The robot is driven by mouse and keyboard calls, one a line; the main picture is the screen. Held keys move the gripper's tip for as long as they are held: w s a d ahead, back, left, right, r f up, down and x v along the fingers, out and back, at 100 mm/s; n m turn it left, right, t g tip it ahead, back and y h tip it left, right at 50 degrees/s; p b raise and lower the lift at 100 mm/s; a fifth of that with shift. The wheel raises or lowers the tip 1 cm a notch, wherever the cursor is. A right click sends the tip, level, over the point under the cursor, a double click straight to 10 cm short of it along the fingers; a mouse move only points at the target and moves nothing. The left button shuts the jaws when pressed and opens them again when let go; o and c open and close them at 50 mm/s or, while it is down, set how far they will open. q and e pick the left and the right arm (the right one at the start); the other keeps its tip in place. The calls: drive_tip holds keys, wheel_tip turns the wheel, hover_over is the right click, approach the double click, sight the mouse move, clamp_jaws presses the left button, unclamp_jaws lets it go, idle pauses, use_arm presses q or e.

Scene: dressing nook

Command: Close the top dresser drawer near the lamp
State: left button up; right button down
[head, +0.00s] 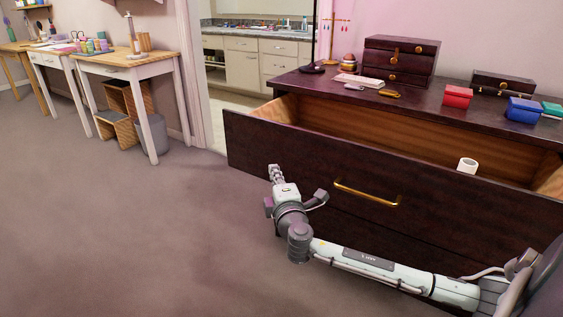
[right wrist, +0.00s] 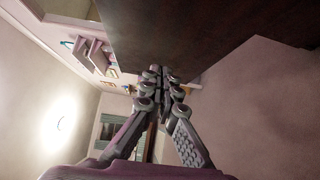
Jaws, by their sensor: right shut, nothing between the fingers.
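The top dresser drawer (head: 300,155) is pulled well out in the head view. Its dark wooden front has a brass bar handle (head: 367,193), and its light wood inside shows. A white roll (head: 467,165) is at the drawer's right part. The lamp (head: 312,69) stands at the dresser top's left end; only its dark base and pole show. My right gripper (head: 274,172) is shut and empty, in front of the drawer front and left of the handle. In the right wrist view its fingertips (right wrist: 163,74) meet beside a dark wooden panel (right wrist: 190,30); contact cannot be told. My left gripper is not in view.
The dresser top (head: 340,88) holds a dark jewelry box (head: 400,58), a red box (head: 458,96), a blue box (head: 524,110) and small items. The floor (head: 130,230) between is clear.

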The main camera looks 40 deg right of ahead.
sight(279, 155)
drive_tip(key=shift+w+d, duration=0.9)
drive_tip(key=shift+d, duration=0.25)
drive_tip(key=shift+w+d, duration=0.85)
drive_tip(key=shift+d, duration=0.3)
drive_tip(key=shift+d, duration=0.1)
